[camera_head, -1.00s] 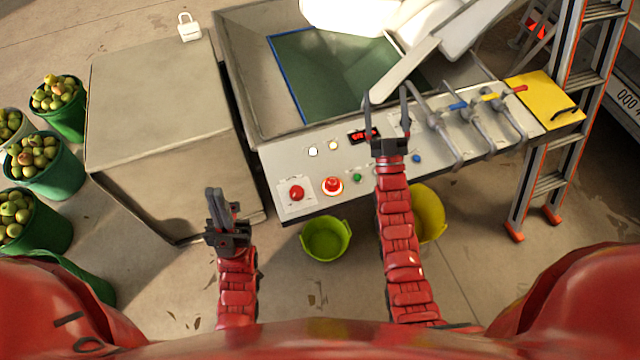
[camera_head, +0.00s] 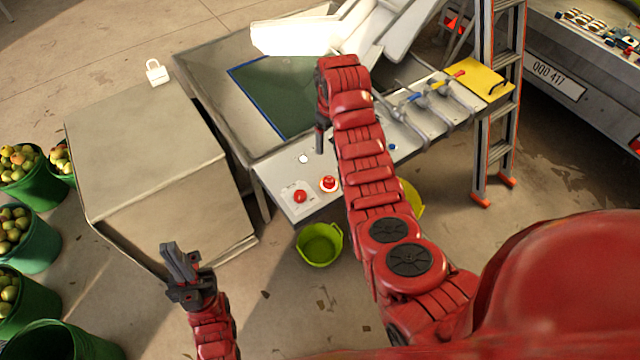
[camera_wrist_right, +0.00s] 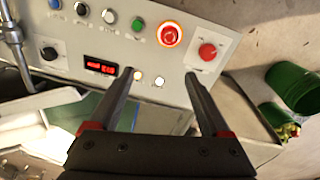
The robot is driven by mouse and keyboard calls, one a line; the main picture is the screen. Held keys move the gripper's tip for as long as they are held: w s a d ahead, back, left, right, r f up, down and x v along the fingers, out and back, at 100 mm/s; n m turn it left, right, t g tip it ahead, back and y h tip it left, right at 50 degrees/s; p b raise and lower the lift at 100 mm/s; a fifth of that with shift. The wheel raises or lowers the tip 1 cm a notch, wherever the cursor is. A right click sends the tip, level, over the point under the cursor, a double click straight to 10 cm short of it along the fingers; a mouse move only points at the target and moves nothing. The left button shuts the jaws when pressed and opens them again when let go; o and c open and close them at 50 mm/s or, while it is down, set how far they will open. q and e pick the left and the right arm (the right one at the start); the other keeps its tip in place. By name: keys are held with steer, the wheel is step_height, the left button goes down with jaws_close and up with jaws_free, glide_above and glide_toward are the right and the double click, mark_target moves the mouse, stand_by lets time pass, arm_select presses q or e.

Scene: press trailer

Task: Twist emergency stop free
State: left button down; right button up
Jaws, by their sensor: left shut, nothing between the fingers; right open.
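The control panel (camera_head: 345,170) carries a red mushroom button with a lit ring (camera_head: 328,183), which looks like the emergency stop. It also shows in the right wrist view (camera_wrist_right: 170,35). Beside it a red knob (camera_head: 300,196) sits on a pale plate; it also shows in the wrist view (camera_wrist_right: 208,51). My right gripper (camera_head: 320,140) points down above the panel's far edge. In the wrist view its open, empty fingers (camera_wrist_right: 160,76) reach toward the panel, with the red button beyond them, apart. My left gripper (camera_head: 178,255) is shut and empty, in front of the grey box.
A digital display (camera_wrist_right: 101,66) and several small buttons sit on the panel. Metal levers (camera_head: 430,115) stand at its right end. A grey box (camera_head: 140,150) stands left, a green bucket (camera_head: 320,245) in front, a ladder (camera_head: 497,110) right.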

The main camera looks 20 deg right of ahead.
steer(key=s+r, duration=0.1)
steer(key=b, duration=0.6)
glide_above(329, 179)
step_height(329, 179, down, 7)
steer(key=shift+g, duration=0.5)
step_height(329, 179, down, 4)
steer(key=p, duration=0.2)
steer(key=shift+s+f+p, duration=0.15)
steer(key=shift+p, duration=0.15)
step_height(329, 179, down, 4)
steer(key=shift+f, duration=1.05)
